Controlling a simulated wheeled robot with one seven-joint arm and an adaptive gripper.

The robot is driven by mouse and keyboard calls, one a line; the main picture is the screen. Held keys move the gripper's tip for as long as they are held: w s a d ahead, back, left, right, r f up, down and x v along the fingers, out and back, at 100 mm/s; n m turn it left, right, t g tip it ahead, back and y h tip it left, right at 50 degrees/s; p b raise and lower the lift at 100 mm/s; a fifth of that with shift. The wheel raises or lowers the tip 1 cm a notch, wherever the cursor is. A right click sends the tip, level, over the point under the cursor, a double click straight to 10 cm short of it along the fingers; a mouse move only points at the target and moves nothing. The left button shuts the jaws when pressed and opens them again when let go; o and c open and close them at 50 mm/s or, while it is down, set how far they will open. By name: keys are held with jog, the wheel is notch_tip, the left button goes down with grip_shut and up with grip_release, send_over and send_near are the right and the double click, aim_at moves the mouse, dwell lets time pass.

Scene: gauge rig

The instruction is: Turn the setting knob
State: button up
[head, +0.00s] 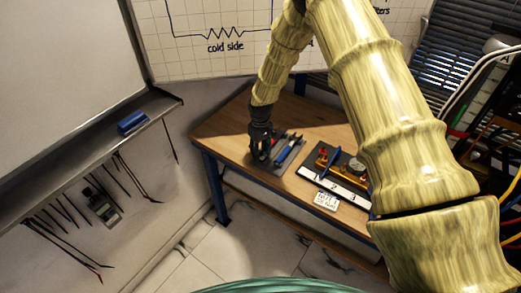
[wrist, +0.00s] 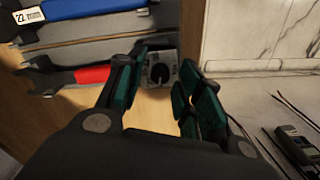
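In the wrist view, a small black knob (wrist: 160,74) sits on a grey plate (wrist: 153,57); it looks like the setting knob. It shows between the two green-padded fingers of my gripper (wrist: 162,88), which are spread apart with nothing held. The knob appears beyond the fingertips; I cannot tell how far, or whether either finger touches it. In the head view, my gripper (head: 261,150) points down over the left part of the wooden table (head: 226,138). The knob cannot be made out there.
A dark tool holder (head: 268,163) with blue and red tools (head: 288,150) lies beside my gripper. A wall with hanging leads (head: 68,210) is left of the table.

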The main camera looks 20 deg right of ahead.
grip_shut()
jog(key=shift+f+m+b, duration=0.1)
jog(key=shift+m+b, duration=0.2)
jog(key=m+b, duration=0.2)
jog(key=shift+m, duration=0.3)
jog(key=m+b, duration=0.2)
jog(key=m, duration=0.2)
jog(key=shift+m, duration=0.3)
jog(key=m+b, duration=0.1)
jog(key=m, duration=0.2)
jog(key=shift+m, duration=0.3)
jog(key=m, duration=0.4)
jog(key=shift+b, duration=0.4)
jog(key=shift+m, duration=0.3)
